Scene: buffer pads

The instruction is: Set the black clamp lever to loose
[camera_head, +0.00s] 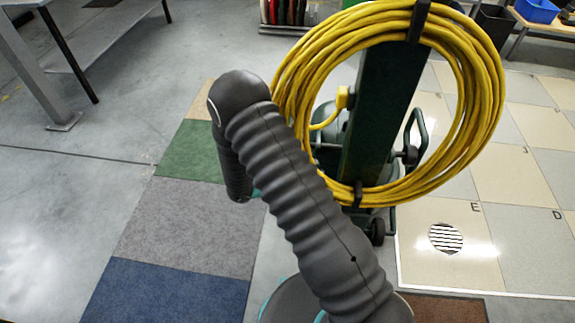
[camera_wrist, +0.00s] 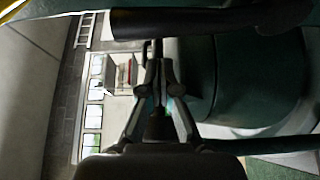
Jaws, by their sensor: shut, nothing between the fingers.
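A dark green machine (camera_head: 368,110) with an upright handle column stands just beyond my arm in the head view. A dark knob or lever-like part (camera_head: 408,155) sits at the right side of the column; I cannot tell for sure that it is the black clamp lever. In the wrist view a black bar (camera_wrist: 195,23) runs across the top, in front of a dark green rounded body (camera_wrist: 250,80); its identity is unclear too. My gripper (camera_wrist: 160,78) is shut and empty, its fingertips together below the bar. In the head view my arm hides it. The lever's setting is not readable.
A yellow cable coil (camera_head: 472,75) hangs around the column, close to my arm. Carpet squares (camera_head: 190,225) lie at left, and a tiled area with a round grate (camera_head: 446,238) lies at right. A metal table (camera_head: 105,45) stands at the upper left.

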